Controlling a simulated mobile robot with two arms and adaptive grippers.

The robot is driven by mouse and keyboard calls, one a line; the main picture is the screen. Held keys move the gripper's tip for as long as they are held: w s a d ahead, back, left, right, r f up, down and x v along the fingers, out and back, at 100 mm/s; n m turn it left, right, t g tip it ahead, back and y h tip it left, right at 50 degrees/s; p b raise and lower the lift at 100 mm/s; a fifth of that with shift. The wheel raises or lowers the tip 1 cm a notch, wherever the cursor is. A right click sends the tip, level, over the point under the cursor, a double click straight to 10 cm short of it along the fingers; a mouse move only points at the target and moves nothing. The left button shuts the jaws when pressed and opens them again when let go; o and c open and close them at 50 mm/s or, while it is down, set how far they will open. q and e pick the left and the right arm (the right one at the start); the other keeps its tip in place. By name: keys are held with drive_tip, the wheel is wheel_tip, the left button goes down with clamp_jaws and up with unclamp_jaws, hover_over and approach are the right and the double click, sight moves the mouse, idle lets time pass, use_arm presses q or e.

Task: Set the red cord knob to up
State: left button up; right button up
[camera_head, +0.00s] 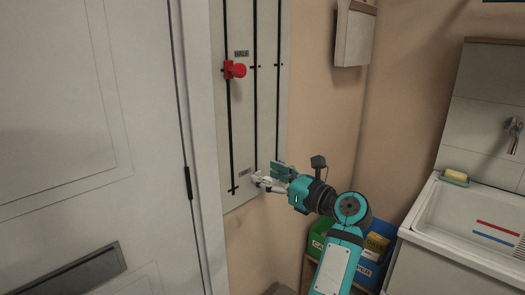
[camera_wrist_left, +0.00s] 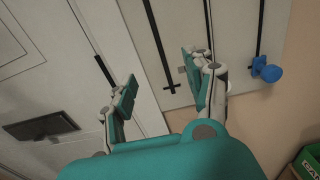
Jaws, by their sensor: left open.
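The red cord knob (camera_head: 235,70) sits on the leftmost black slot of a pale wall panel (camera_head: 241,120), well above the slot's lower end, beside a small dark label. My left gripper (camera_head: 267,177) is in front of the panel's lower right part, below and to the right of the red knob and apart from it. In the left wrist view the left gripper (camera_wrist_left: 160,82) is open and empty, its fingers on either side of a slot's lower end. The red knob is not visible there. My right gripper is not in view.
A blue knob (camera_wrist_left: 266,69) is on another slot, right of the fingers in the wrist view. A white door (camera_head: 85,150) stands left of the panel. Green (camera_head: 319,240) and blue (camera_head: 370,266) bins and a sink (camera_head: 470,225) are at the right.

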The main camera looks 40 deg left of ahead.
use_arm(q)
drive_tip(key=d+r+p, duration=0.4)
drive_tip(key=r, duration=0.9)
drive_tip(key=p, duration=0.2)
approach(242, 75)
drive_tip(key=a+p, duration=0.1)
drive_tip(key=a, duration=0.2)
drive_tip(key=a+p, duration=0.1)
drive_tip(key=a, duration=0.2)
drive_tip(key=a+p, duration=0.2)
drive_tip(key=a, duration=0.1)
drive_tip(key=shift+w+a+r, duration=0.1)
drive_tip(key=shift+w+a, duration=0.25)
clamp_jaws()
